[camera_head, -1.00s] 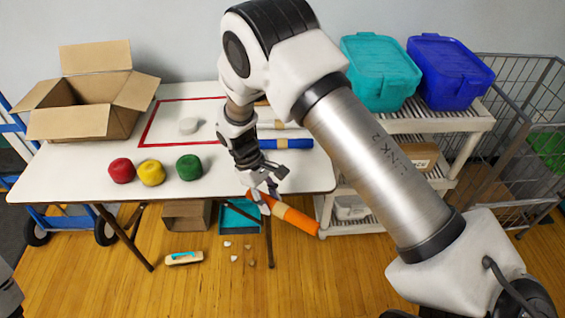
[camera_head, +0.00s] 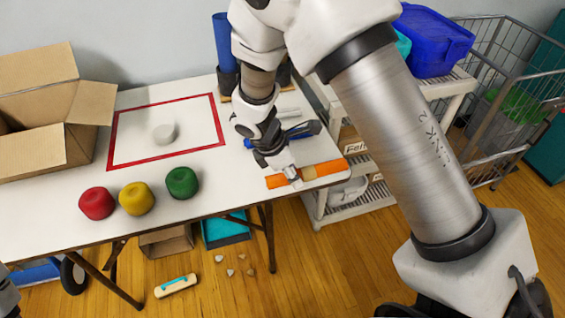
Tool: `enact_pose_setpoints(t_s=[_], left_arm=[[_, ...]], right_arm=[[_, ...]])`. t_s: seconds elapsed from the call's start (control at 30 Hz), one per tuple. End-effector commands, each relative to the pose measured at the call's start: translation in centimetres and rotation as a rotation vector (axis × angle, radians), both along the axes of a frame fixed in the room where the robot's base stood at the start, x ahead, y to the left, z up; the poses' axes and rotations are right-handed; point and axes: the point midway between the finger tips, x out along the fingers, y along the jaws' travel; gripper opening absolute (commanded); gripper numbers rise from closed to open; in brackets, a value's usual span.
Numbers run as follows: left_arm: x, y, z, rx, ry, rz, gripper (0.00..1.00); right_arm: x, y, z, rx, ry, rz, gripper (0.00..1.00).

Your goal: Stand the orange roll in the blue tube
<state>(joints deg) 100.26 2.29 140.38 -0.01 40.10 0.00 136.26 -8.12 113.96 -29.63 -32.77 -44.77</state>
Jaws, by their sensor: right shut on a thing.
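The orange roll (camera_head: 322,170) lies level at the table's front right corner, with a lighter orange band near its middle. My right gripper (camera_head: 291,177) is shut on it left of its middle. I cannot tell whether the roll touches the tabletop. A blue tube (camera_head: 222,38) stands upright at the back of the table, left of my right arm, which partly hides that area. My left gripper is out of view.
Red (camera_head: 96,203), yellow (camera_head: 137,198) and green (camera_head: 182,183) balls sit along the table's front. A pale disc (camera_head: 165,132) lies inside a red outline (camera_head: 110,145). An open cardboard box (camera_head: 40,150) stands at left. A white shelf cart (camera_head: 320,215) stands close on the right.

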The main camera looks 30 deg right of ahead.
Motion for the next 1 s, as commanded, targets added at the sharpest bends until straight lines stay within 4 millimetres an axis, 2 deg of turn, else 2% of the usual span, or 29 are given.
enact_pose_setpoints(t_s=[0.03,0.13,0.2,0.3,0.37,0.57,0.87,0.9,0.97,1.0], left_arm=[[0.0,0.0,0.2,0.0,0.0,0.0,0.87],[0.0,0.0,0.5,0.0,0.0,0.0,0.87],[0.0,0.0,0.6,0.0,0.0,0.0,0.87],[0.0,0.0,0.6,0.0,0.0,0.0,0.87],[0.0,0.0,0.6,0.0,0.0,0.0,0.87],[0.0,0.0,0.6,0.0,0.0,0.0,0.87],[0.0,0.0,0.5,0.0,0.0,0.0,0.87],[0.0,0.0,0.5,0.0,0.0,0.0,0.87],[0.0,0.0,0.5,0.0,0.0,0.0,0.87],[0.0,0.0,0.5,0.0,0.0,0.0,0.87]], right_arm=[[1.7,-0.3,-0.1,0.003,-0.002,-0.001,0.02],[4.7,-0.8,-0.4,0.002,-0.001,-0.002,0.02],[6.4,-1.1,-0.6,0.0,-0.001,-0.003,0.02],[7.8,-1.4,-0.7,0.0,0.001,-0.001,0.02],[8.1,-1.5,-1.2,-0.001,0.002,-0.002,0.02],[8.0,-1.4,-4.2,0.0,0.004,-0.001,0.02],[8.0,-1.4,-4.6,0.0,0.002,-0.001,0.02],[8.0,-1.4,-4.6,0.0,0.001,0.0,0.4],[8.0,-1.4,-4.6,0.0,0.001,-0.001,0.61],[8.0,-1.4,-4.6,0.0,0.001,-0.001,0.62]])
